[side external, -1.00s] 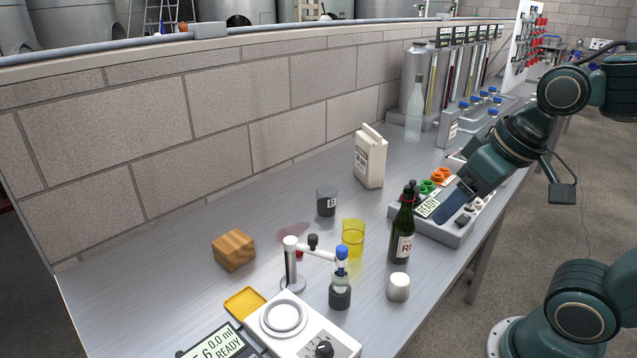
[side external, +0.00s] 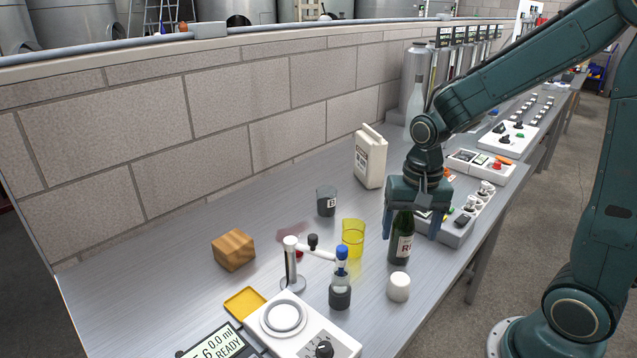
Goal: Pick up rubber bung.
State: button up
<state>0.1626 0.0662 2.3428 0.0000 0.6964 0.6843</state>
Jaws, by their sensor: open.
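My gripper (side external: 412,226) points down, open, with its two fingers apart on either side of the dark green bottle's upper part in the picture. Whether the fingers are around the bottle or in front of it is hard to tell. The bottle (side external: 400,248) stands upright with a pale label; its neck and top are hidden by my gripper. No rubber bung can be named with certainty: a dark stopper showed on the bottle's top earlier and is hidden now. A plain white cylinder (side external: 398,287) stands on the bench just in front of the bottle.
A yellow cup (side external: 353,238), a small clamp stand (side external: 291,266) and a blue-topped flask (side external: 340,292) stand left of the bottle. A white jug (side external: 370,160) is behind. Bench is free around the wooden block (side external: 234,250).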

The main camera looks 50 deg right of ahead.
aim_at(400, 279)
jog(key=shift+w+d+f+m, duration=0.1)
jog(key=shift+d+f+m, duration=0.1)
jog(key=shift+f, duration=0.25)
jog(key=shift+w+d+f+m, duration=0.1)
jog(key=shift+f+m, duration=0.1)
jog(key=shift+f, duration=0.2)
jog(key=shift+f, duration=0.15)
jog(key=shift+f, duration=4.15)
jog(key=shift+a+f, duration=0.1)
jog(key=shift+f, duration=0.05)
jog(key=shift+s+f, duration=0.1)
jog(key=shift+f, duration=2.35)
jog(key=shift+c, duration=0.4)
jog(key=c, duration=1)
